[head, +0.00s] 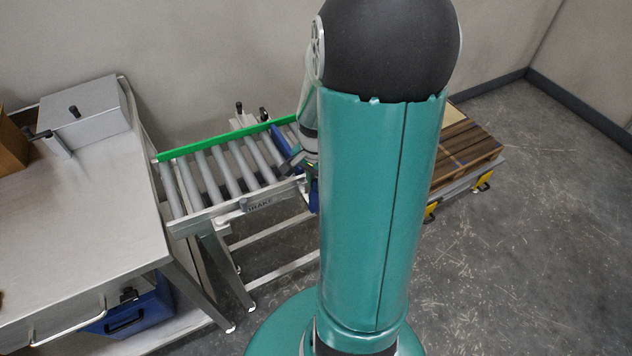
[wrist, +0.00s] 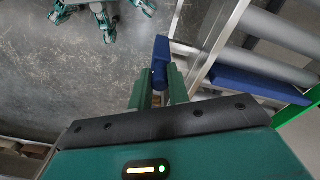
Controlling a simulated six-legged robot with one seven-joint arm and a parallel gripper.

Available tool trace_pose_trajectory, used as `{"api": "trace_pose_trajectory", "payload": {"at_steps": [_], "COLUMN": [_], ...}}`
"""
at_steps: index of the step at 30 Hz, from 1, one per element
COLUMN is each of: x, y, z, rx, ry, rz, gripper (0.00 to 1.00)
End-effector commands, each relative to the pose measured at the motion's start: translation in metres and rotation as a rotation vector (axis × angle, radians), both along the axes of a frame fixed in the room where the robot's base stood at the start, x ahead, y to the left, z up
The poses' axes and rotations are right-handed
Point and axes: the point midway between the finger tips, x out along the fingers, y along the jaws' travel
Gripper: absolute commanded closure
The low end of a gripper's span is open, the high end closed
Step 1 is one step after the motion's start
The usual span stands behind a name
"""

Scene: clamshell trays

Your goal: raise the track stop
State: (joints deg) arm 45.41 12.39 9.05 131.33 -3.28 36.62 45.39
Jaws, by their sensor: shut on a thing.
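The track stop is a blue bar lying across the roller track, seen in the wrist view (wrist: 255,84) and in the head view (head: 281,142). A blue grip piece (wrist: 161,58) stands outside the track's side rail in the wrist view. My gripper (wrist: 159,85) has its two green fingers on either side of this piece and is shut on it. In the head view my gripper (head: 304,166) is at the near rail beside the bar, partly hidden by my own arm. Whether the bar is lifted off the rollers is hard to tell.
The roller track (head: 218,212) has a green rail (head: 215,143) along its far side. A steel bench (head: 85,200) with a grey box (head: 85,112) stands at left. A pallet (head: 468,150) lies at right behind my arm. The floor at right is clear.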

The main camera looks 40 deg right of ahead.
Motion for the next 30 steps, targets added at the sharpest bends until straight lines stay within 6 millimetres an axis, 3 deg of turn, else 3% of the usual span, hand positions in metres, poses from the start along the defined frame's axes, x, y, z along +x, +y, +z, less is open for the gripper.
{"api": "trace_pose_trajectory", "payload": {"at_steps": [1, 3, 4, 16, 20, 30], "x": [0.001, 0.001, 0.001, 0.001, 0.002, 0.002], "y": [-0.001, -0.001, -0.001, -0.001, -0.001, -0.001], "z": [0.003, 0.003, 0.002, 0.010, 0.031, 0.106], "rx": [-0.004, -0.004, -0.004, -0.004, -0.006, -0.006], "ry": [-0.003, -0.003, -0.003, -0.004, -0.005, -0.006], "rz": [0.001, 0.001, 0.001, 0.000, 0.002, 0.002], "gripper": [0.77, 0.63, 0.60, 0.60, 0.60, 0.60]}}
